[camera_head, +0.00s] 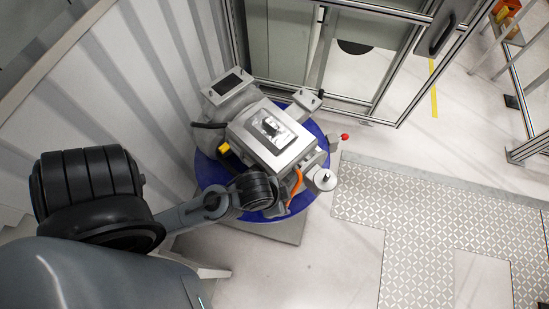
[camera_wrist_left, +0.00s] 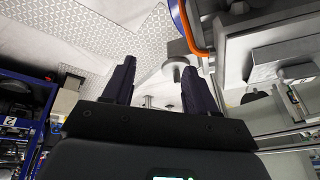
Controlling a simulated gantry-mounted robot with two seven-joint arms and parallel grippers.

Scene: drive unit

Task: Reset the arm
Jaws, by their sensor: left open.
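The grey drive unit (camera_head: 268,134) sits on a round blue turntable (camera_head: 208,176) in the head view. My left arm reaches in from the lower left, and its dark wrist is at the unit's near edge. The fingers are hard to make out there. In the left wrist view my left gripper (camera_wrist_left: 159,78) is open, its two dark fingers spread apart with nothing held. A grey disc on a post (camera_wrist_left: 178,64) shows beyond the gap between the fingers. Part of the unit with an orange cable (camera_wrist_left: 192,28) is at the upper right. My right gripper is in neither view.
A corrugated light wall (camera_head: 150,70) stands to the left of the unit. A metal-framed glass enclosure (camera_head: 350,60) is behind it. A red knob (camera_head: 345,137) sticks out at the unit's right. Open pale floor (camera_head: 330,255) and patterned plates (camera_head: 410,220) lie to the right.

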